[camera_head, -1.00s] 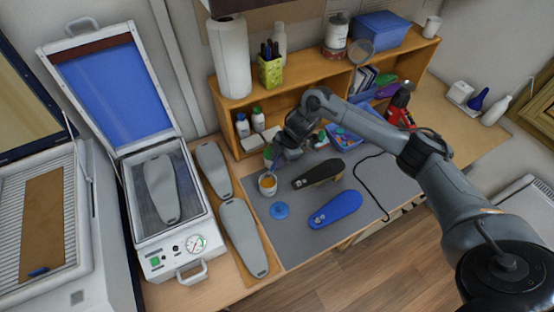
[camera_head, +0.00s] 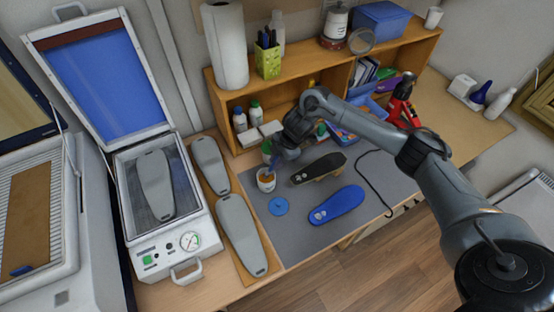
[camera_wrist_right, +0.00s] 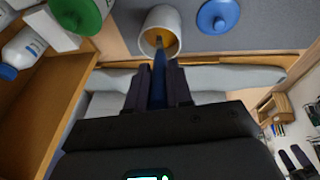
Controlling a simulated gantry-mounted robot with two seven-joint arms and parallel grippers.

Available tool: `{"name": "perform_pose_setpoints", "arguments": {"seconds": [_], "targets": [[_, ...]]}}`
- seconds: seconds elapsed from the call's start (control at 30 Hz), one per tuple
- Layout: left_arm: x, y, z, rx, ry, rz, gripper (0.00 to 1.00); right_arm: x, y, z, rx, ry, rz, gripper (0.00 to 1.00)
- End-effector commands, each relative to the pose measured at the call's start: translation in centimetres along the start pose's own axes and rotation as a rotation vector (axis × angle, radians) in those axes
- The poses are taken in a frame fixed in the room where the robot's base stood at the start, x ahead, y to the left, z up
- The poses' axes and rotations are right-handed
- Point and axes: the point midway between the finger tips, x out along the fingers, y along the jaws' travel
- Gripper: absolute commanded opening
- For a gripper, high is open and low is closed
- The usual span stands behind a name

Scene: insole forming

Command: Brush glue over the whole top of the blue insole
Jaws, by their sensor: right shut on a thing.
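The blue insole (camera_head: 338,205) lies flat on the grey mat (camera_head: 285,235). A pale patch shows at its left end; I cannot tell whether it is glue. My right gripper (camera_head: 276,160) is over the glue pot (camera_head: 266,184), up and left of the insole. It is shut on a blue-handled brush (camera_wrist_right: 158,80), whose tip is inside the white pot's mouth, at the amber glue. The pot also shows in the right wrist view (camera_wrist_right: 147,22). A round blue lid (camera_head: 278,206) lies just below the pot.
A dark cable (camera_head: 365,178) curves at the mat's right. Grey forms (camera_head: 236,228) and a press (camera_head: 165,245) stand left.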

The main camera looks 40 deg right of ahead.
Motion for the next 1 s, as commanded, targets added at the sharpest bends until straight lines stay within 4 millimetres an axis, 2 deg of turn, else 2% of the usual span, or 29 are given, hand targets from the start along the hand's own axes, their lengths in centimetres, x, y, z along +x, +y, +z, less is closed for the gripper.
{"name": "perform_pose_setpoints", "arguments": {"seconds": [1.0], "targets": [[0.36, -0.17, 0.16, 0.007, -0.001, -0.006, 1.0, 0.72, -0.14, 0.22, 0.001, 0.0, 0.0, 0.0]]}}
